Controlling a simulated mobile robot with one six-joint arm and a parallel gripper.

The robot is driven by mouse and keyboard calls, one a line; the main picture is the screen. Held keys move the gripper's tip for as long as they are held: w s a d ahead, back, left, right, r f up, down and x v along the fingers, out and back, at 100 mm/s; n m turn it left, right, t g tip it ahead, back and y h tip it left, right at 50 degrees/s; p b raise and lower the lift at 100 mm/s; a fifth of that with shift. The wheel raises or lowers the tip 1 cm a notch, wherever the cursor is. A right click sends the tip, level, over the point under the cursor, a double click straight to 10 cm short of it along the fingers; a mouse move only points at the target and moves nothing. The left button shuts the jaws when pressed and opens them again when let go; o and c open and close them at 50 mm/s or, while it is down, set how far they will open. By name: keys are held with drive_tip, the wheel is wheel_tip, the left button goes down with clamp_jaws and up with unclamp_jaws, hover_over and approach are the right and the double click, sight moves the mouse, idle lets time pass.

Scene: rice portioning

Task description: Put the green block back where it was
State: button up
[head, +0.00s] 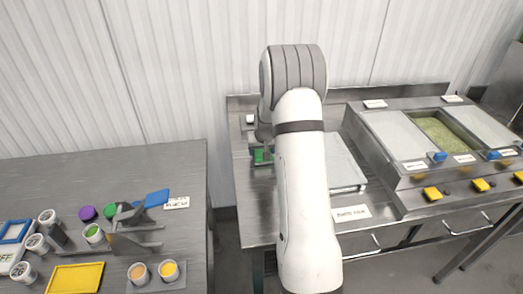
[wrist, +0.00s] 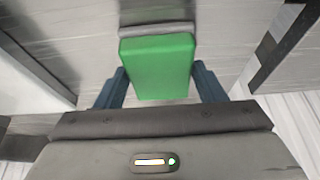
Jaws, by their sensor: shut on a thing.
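The green block (wrist: 157,66) shows large in the middle of the wrist view, between the two dark blue-grey fingers of my gripper (wrist: 158,88). My gripper is shut on it. A grey edge or bar lies along the block's far end in that view. In the head view the green block (head: 262,156) is a small green patch at the left part of the right steel counter, partly hidden by my arm. I cannot tell whether the block touches the counter.
The right counter (head: 262,222) holds a pale tray (head: 346,165) and a unit with a green-filled bin (head: 440,135). The left table (head: 40,190) holds cups (head: 139,272), a yellow tray (head: 75,278) and a blue-handled tool (head: 155,198). A gap separates the tables.

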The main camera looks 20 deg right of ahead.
drive_tip(key=o, duration=1)
drive_tip(key=shift+c, duration=0.2)
drive_tip(key=shift+r, duration=0.25)
drive_tip(key=s+a+r+b, duration=0.1)
drive_tip(key=s+a+r, duration=0.2)
drive_tip(key=s+r, duration=0.35)
drive_tip(key=s+a+r+b, duration=0.1)
drive_tip(key=s+a+r, duration=0.25)
drive_tip(key=r, duration=0.55)
drive_tip(key=s+a+r+n, duration=0.1)
drive_tip(key=s+a, duration=0.3)
drive_tip(key=s, duration=0.4)
drive_tip(key=s+a+n, duration=0.1)
drive_tip(key=s+a, duration=0.3)
drive_tip(key=s, duration=0.4)
drive_tip(key=s+a+r+n+g+y, duration=0.1)
drive_tip(key=s+a, duration=0.3)
drive_tip(key=s, duration=0.5)
drive_tip(key=shift+a+r, duration=0.25)
drive_tip(key=shift+r, duration=0.1)
